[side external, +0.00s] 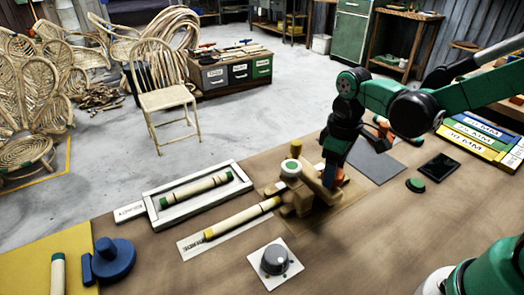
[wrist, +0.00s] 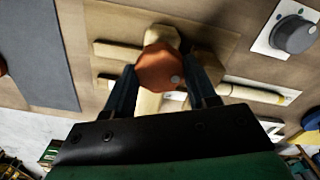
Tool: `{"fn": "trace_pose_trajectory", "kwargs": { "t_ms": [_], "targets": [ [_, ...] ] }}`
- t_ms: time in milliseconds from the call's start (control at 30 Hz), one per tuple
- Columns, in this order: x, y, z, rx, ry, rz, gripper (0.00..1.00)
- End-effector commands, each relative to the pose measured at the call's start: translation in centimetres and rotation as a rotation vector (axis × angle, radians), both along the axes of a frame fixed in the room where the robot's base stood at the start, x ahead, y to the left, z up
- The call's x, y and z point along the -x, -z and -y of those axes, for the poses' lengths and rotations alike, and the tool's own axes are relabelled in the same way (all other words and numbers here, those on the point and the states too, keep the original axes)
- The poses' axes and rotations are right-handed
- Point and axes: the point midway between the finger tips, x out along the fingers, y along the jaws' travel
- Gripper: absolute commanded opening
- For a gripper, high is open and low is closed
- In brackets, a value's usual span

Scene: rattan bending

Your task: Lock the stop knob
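An orange many-sided knob (wrist: 160,68) sits on a pale wooden fixture in the wrist view. In the side view, the orange knob (side external: 339,177) shows only partly, low at the right end of the wooden fixture (side external: 298,200). My gripper (wrist: 162,75) is over the knob, with one dark finger against each side of it and no clear gap. In the side view, my gripper (side external: 333,172) points down at the fixture's right side. A cream rod with a yellow band (side external: 243,217) runs from the fixture to the lower left. The fingertips' exact contact is partly hidden.
A grey dial on a white plate (side external: 274,261) stands in front of the fixture. A white tray (side external: 160,226) with a green-ended rod lies left. A blue round fixture (side external: 115,258) is at lower left. A green button (side external: 416,185) and black tablet (side external: 440,167) lie right.

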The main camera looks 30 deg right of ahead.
Motion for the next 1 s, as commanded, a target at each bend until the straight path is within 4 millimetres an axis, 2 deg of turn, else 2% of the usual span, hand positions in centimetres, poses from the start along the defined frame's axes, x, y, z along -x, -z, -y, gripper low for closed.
{"fn": "trace_pose_trajectory", "kwargs": {
  "t_ms": [33, 67, 100, 467, 1000],
  "targets": [
    [0.01, -0.01, -0.02, -0.001, 0.000, 0.000, 0.12],
    [0.01, -0.01, -0.02, -0.001, 0.000, 0.000, 0.03],
    [0.01, -0.01, -0.02, -0.001, 0.000, 0.000, 0.00],
    [0.00, -0.02, -0.02, -0.001, 0.072, 0.000, 0.00],
    [-0.02, -0.02, -0.02, -0.001, 0.525, 0.000, 0.00]
  ]
}}
